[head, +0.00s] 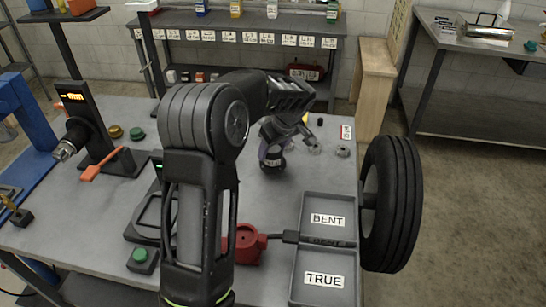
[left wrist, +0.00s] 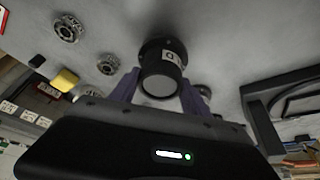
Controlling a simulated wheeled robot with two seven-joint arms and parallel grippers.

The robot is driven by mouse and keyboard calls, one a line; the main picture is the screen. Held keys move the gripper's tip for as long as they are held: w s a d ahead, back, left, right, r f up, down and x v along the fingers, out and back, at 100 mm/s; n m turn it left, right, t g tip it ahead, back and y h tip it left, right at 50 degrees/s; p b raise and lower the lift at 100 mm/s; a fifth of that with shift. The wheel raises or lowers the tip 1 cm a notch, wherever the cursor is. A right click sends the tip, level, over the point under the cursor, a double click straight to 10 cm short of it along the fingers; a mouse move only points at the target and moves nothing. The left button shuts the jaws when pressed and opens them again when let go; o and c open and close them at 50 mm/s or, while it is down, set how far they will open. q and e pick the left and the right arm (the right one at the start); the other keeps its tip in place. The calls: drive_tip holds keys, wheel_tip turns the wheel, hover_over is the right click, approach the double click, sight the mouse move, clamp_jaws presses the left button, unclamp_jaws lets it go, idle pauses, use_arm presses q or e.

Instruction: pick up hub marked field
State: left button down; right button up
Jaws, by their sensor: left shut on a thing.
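A dark cylindrical hub with a white label (left wrist: 162,69) is between the purple fingers of my left gripper (left wrist: 160,92) in the left wrist view. The label is only partly legible, so I cannot read the word "field" on it. In the head view the left gripper (head: 272,147) points down at the far middle of the grey table. It is shut on the hub (head: 272,161), whose lower part shows under the fingers. I cannot tell whether the hub touches the table. My right gripper is not in view.
Trays labelled BENT (head: 327,204) and TRUE (head: 324,250) sit at the front right, near a red device (head: 248,243). A black tyre (head: 392,203) stands at the table's right edge.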

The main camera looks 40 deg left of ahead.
sight(273, 148)
use_arm(q)
wheel_tip(273, 148, up, 7)
drive_tip(key=shift+r+b, duration=0.1)
drive_tip(key=shift+b, duration=0.25)
idle(0.5)
